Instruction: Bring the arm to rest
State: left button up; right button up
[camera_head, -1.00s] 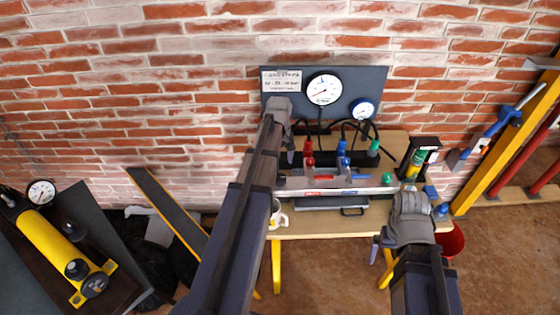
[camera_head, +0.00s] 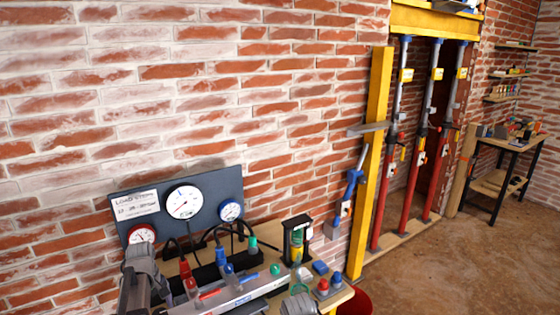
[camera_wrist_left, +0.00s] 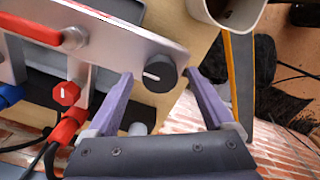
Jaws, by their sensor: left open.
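My left gripper shows in the left wrist view (camera_wrist_left: 160,75), with its two purple fingers spread apart. A black knob (camera_wrist_left: 160,73) on the end of the silver valve panel (camera_wrist_left: 120,35) appears between the fingertips; I cannot tell whether they touch it. In the head view my left wrist is at the lower left edge, in front of the bench, and its fingers are hard to make out. The silver panel (camera_head: 240,297) carries red, blue and green fittings. Only a grey rounded part of my right arm shows at the bottom; its fingers are hidden.
A gauge board (camera_head: 190,205) stands behind the bench against the brick wall. A black-framed device (camera_head: 297,240) stands at the bench's right. A yellow post (camera_head: 371,160) and red props (camera_head: 398,190) stand further right. A white mug (camera_wrist_left: 228,12) is near the left gripper. Floor at right is open.

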pick_arm(q)
jog(key=shift+f, duration=0.35)
jog(key=shift+r, duration=0.2)
notch_tip(320, 180, up, 8)
jog(key=p, duration=0.8)
jog(key=shift+f, duration=0.1)
notch_tip(320, 180, down, 8)
jog(key=b, duration=0.8)
jog(key=shift+f, duration=0.2)
jog(key=shift+r+m, duration=0.15)
jog(key=shift+m, duration=0.95)
jog(key=m, duration=0.5)
jog(key=shift+m, duration=0.4)
jog(key=m, duration=0.3)
jog(key=shift+a+m, duration=0.1)
jog(key=shift+m, duration=0.3)
jog(key=m, duration=0.4)
jog(key=shift+m, duration=0.3)
